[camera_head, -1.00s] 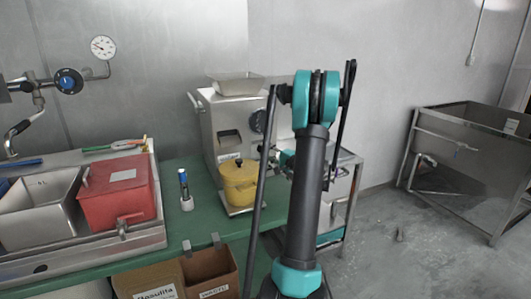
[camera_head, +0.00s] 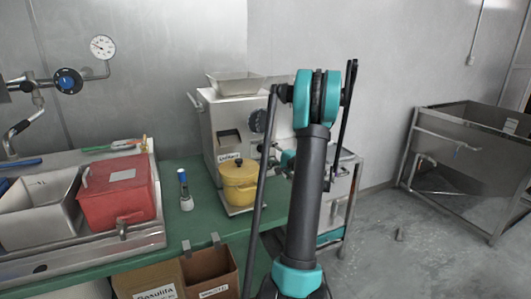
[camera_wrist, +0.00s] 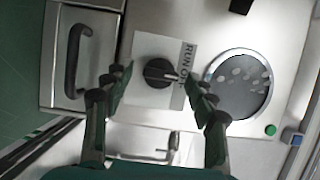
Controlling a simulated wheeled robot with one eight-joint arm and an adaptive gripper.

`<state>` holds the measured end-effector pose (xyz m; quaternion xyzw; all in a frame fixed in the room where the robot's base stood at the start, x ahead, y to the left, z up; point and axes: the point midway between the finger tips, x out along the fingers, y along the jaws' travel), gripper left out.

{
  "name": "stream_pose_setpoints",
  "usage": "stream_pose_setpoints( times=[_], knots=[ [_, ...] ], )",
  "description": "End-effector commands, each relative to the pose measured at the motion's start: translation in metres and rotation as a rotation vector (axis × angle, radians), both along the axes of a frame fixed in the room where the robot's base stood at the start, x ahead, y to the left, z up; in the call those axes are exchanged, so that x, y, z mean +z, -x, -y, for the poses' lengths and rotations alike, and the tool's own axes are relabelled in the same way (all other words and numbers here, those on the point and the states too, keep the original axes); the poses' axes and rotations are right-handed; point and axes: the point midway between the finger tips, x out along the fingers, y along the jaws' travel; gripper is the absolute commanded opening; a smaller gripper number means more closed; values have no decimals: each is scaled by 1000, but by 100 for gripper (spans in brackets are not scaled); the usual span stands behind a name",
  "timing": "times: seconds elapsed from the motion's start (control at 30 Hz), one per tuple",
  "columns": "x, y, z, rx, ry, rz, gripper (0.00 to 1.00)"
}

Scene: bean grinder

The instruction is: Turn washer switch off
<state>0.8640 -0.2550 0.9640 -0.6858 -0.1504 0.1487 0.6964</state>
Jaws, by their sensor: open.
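In the wrist view, a black rotary switch knob (camera_wrist: 160,73) sits on a pale label plate on a steel panel. Its white mark points right, toward printed RUN and OFF lettering (camera_wrist: 188,62). My gripper (camera_wrist: 158,84) is open, with one finger on each side of the knob. The left fingertip appears apart from it; whether the right one touches is unclear. In the head view my arm hides the switch and most of my gripper.
In the wrist view, a dark handle (camera_wrist: 76,62) lies left of the knob, a round window (camera_wrist: 240,84) right, and a green button (camera_wrist: 270,130) beyond it. In the head view, a steel machine (camera_head: 208,125) and yellow pot (camera_head: 238,182) stand on the green table (camera_head: 190,232).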

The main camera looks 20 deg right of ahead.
Motion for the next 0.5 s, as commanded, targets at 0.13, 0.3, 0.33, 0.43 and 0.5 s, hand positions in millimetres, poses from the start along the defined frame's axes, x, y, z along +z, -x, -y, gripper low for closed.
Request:
stream_pose_setpoints(
  times=[0.13, 0.3, 0.33, 0.43, 0.5],
  knots=[
    [0, 22, 11, -4, 0, 0, 57],
    [0, 55, 26, -5, 0, 0, 57],
    [-1, 60, 28, -4, 0, 0, 57],
    [-1, 77, 36, -3, 0, 0, 57],
    [-1, 86, 40, -4, 0, 0, 57]
  ],
)
